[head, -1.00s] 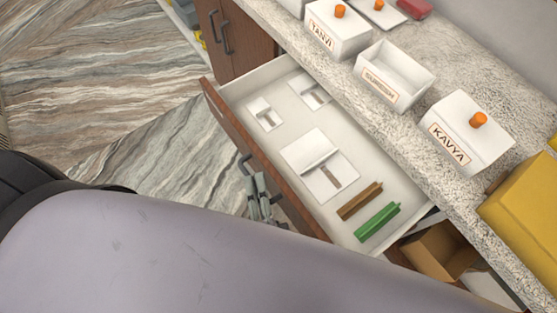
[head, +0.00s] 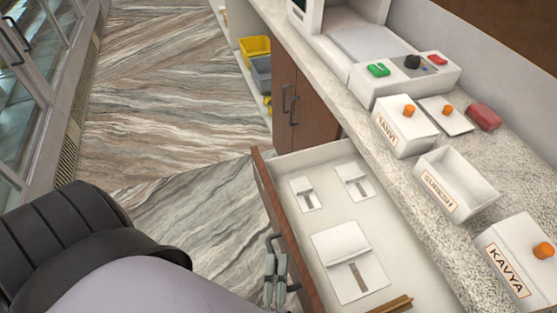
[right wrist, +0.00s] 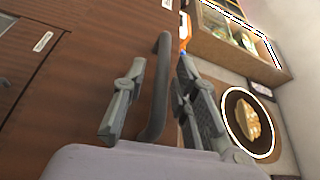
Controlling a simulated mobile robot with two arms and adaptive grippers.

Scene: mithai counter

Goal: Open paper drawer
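The paper drawer (head: 262,184) stands pulled out from under the counter, wood-fronted with a white inside. Flat white pieces (head: 348,262), some with a grey strip, lie in it. Its dark bar handle (head: 273,240) is on the front. My right gripper (head: 275,263) is at this handle, outside the drawer front. In the right wrist view, the handle (right wrist: 157,85) stands between the two spread fingers (right wrist: 160,68), with a visible gap at least on the left side. My left gripper is in neither current view.
A brown stick (head: 391,305) lies in the drawer at the bottom edge. Closed cabinet doors (head: 298,105) stand beyond the drawer. The countertop (head: 385,166) holds labelled white boxes (head: 405,127) and a scale (head: 405,77). The striped floor (head: 165,115) left of the drawer is clear.

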